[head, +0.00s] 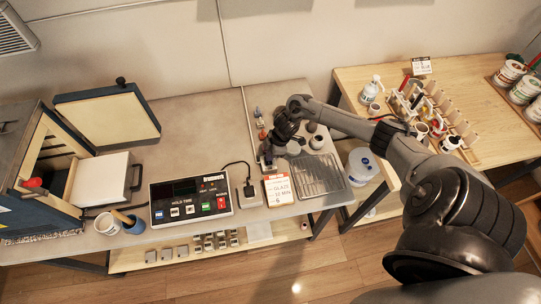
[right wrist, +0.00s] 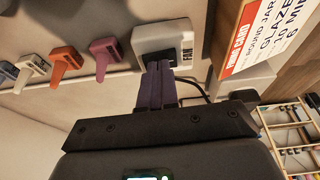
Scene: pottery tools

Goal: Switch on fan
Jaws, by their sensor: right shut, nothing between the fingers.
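No thing that I can clearly tell as a fan shows; a louvred vent (head: 14,36) is on the wall at the top left of the head view. A small grey box (head: 249,195) with a black cable stands beside the controller in the head view. My left gripper is not in view.
A controller panel (head: 190,199) with coloured buttons sits at the table's front. A glaze card (head: 279,190) and a ribbed tray (head: 318,175) are nearby. A kiln with a pale door panel (head: 108,115) stands at left.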

